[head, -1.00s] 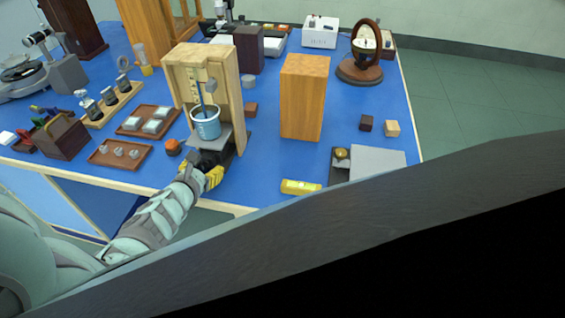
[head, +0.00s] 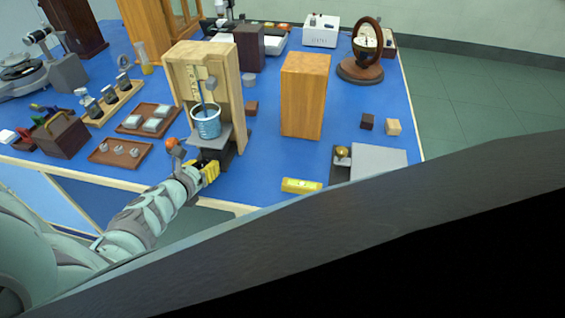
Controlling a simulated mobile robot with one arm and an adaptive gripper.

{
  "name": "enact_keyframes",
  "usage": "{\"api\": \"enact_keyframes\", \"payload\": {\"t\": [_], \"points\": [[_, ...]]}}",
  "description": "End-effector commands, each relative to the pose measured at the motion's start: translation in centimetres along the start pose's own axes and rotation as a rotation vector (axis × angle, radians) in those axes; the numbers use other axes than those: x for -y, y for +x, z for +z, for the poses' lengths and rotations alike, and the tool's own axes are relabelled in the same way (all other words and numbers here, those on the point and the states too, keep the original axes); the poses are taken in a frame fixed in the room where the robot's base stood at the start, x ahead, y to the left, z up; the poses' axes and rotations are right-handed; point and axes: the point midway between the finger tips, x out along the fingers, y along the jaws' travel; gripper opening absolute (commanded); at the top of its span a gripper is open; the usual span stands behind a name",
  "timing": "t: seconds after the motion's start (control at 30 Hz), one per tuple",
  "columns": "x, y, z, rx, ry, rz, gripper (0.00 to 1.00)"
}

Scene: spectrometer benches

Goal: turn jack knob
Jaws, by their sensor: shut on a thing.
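The jack shows as a small grey platform (head: 224,133) on a dark base, at the foot of a wooden stand (head: 233,90) in the head view. A blue beaker (head: 207,124) of liquid sits upright on the platform, with a thin rod reaching down into it. My gripper (head: 210,171), with yellow fingers, is at the front of the jack, low and near the table's front edge. It is shut on the jack knob. The knob itself is hidden by the fingers.
A small orange thing (head: 170,142) shows just left of the jack, close to my wrist. A brown tray (head: 104,157) with small weights lies further left. A wooden block (head: 303,95) and a yellow level (head: 301,185) are to the right. Blue table is bare between jack and level.

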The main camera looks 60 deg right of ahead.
Motion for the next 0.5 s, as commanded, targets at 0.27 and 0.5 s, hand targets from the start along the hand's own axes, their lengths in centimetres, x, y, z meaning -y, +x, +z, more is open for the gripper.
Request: {"api": "enact_keyframes", "payload": {"t": [0.27, 0.5], "points": [[-0.05, 0.03, -0.22, -0.005, -0.127, -0.049, 0.0], [-0.06, -0.02, -0.25, -0.005, -0.13, -0.05, 0.0]]}}
